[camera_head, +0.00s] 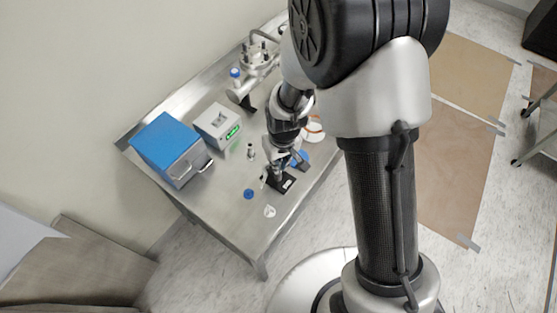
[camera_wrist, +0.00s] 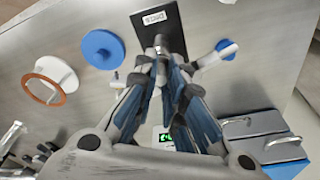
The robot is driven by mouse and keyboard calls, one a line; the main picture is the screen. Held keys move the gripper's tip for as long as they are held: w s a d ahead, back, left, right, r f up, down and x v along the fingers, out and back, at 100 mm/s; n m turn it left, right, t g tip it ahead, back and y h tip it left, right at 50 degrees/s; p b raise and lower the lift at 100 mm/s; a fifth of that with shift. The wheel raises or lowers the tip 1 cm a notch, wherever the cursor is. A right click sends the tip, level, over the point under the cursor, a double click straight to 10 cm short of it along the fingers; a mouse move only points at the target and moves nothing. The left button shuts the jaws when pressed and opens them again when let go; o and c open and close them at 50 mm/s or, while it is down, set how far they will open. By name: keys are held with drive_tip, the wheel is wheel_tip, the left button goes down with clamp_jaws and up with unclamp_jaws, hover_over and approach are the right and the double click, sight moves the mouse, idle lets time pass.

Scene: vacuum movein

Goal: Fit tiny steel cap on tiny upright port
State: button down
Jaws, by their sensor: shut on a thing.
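My gripper (camera_wrist: 160,62) is shut on a small grey metal piece (camera_wrist: 161,45), which looks like the tiny steel cap; the fingers hide most of it. In the head view my gripper (camera_head: 274,178) is low at the black labelled plate (camera_head: 287,185), and the cap cannot be made out. The plate also shows just beyond the fingertips in the wrist view (camera_wrist: 152,20). I cannot tell whether the cap touches the plate. A small upright metal fitting (camera_head: 250,152), perhaps the port, stands on the table left of my gripper. I cannot make it out in the wrist view.
A blue-topped box (camera_head: 168,143) with a handle and a grey box (camera_head: 217,124) with a green display stand left on the steel table (camera_head: 222,215). Metal pipework (camera_head: 258,58) stands behind. A blue disc (camera_wrist: 102,48), a copper-coloured ring (camera_wrist: 45,88) and a blue piece (camera_wrist: 226,48) lie near the plate.

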idle(0.3)
drive_tip(key=c, duration=1.6)
unclamp_jaws()
drive_tip(key=r, duration=0.4)
drive_tip(key=s+r, duration=0.1)
drive_tip(key=r, duration=0.7)
drive_tip(key=shift+s+d, duration=0.35)
drive_tip(key=s+d+r+m+t, duration=0.1)
drive_tip(key=s+d+r, duration=0.3)
drive_tip(key=s+r, duration=0.1)
drive_tip(key=s+d+r+m+t, duration=0.1)
drive_tip(key=s+d+r+m, duration=0.1)
drive_tip(key=s+d+r, duration=0.2)
drive_tip(key=s+d+r+m+t, duration=0.1)
drive_tip(key=s+d+r, duration=0.2)
drive_tip(key=s+r, duration=0.4)
drive_tip(key=shift+s+d+h, duration=0.3)
drive_tip(key=shift+s+d, duration=0.1)
drive_tip(key=shift+s, duration=0.45)
